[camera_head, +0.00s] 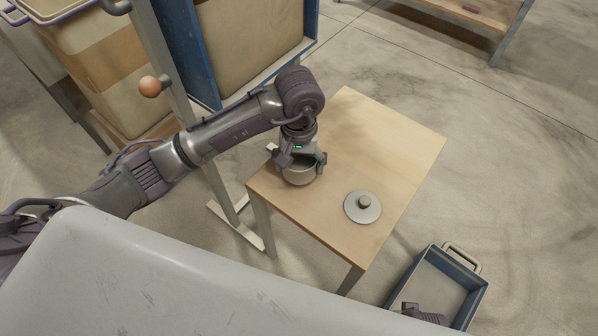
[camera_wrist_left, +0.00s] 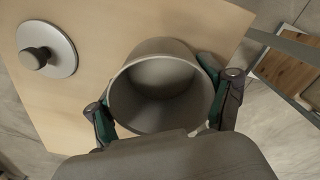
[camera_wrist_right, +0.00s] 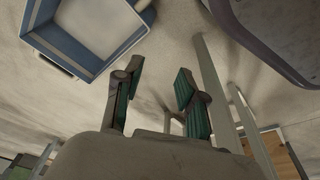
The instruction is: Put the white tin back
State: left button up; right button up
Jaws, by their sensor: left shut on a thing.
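The white tin (camera_head: 300,174) looks pale grey and stands at the left corner of the small wooden table (camera_head: 390,140). My left gripper (camera_head: 302,160) is above it, shut on it with a finger on each side. The left wrist view shows the tin (camera_wrist_left: 160,88) between the fingers, its mouth open and its inside looking empty. A round lid with a knob (camera_head: 362,207) lies apart on the table. My right gripper (camera_wrist_right: 155,88) is open and empty, above the floor. Its tip partly shows at the lower right of the head view.
A blue-rimmed tray (camera_head: 438,272) is on the right, below table height. A metal post (camera_head: 165,60) with a brown ball-like knob stands left of the table. Blue-framed bins (camera_head: 245,50) stand behind.

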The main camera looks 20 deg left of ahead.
pick_arm(q)
notch_tip(320, 180, down, 3)
jog(key=shift+s+r, duration=0.1)
jog(key=shift+f, duration=0.4)
jog(key=shift+f+b, duration=0.1)
jog(key=shift+b, duration=0.2)
pick_arm(e)
jog(key=shift+w+r, duration=0.2)
jog(key=shift+r, duration=0.55)
jog(key=shift+r, duration=0.1)
pick_arm(q)
jog(key=o, duration=1.1)
jog(key=shift+o, duration=0.2)
pick_arm(e)
jog(key=shift+r, duration=0.25)
